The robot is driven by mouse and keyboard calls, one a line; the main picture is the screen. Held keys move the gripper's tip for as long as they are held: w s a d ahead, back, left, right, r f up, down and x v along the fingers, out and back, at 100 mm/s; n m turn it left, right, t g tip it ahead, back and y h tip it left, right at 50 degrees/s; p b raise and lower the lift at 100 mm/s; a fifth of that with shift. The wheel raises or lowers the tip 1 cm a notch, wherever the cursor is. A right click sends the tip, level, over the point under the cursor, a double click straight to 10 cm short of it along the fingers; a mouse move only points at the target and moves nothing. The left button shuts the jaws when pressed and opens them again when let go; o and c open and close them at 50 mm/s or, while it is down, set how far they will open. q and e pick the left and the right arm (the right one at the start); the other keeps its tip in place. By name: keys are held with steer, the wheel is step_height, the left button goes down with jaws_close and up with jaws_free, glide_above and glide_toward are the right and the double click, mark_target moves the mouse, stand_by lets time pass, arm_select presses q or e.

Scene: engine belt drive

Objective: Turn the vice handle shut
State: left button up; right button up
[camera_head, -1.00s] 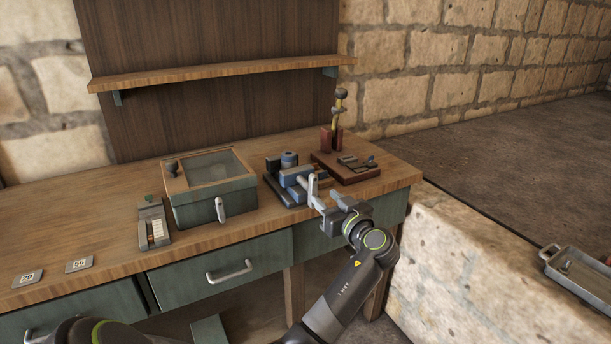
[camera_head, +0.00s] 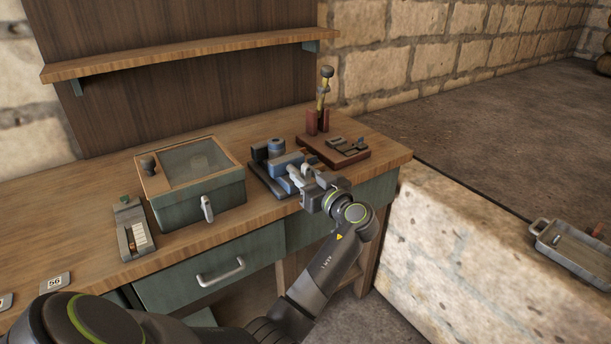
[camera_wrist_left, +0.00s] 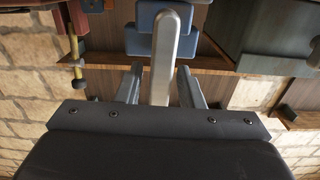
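The blue vice (camera_head: 284,160) stands near the bench's front edge. Its pale metal handle (camera_head: 295,177) is at the front, partly hidden by my left gripper (camera_head: 305,178). In the left wrist view, the handle (camera_wrist_left: 172,50) is a straight silver bar running in between the two fingers of my left gripper (camera_wrist_left: 161,80). The fingers are open, one on each side of the bar, with gaps visible on both sides. The blue vice body (camera_wrist_left: 147,18) shows behind the bar. My right gripper is not in view.
A green box with a glass lid (camera_head: 222,190) stands left of the vice. A red-brown base (camera_head: 325,150) with a lever (camera_head: 322,92) is at the right. A small gauge block (camera_head: 133,230) lies further left. A stone ledge (camera_head: 450,255) is right of the bench.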

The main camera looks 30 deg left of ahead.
arm_select(q)
jaws_close()
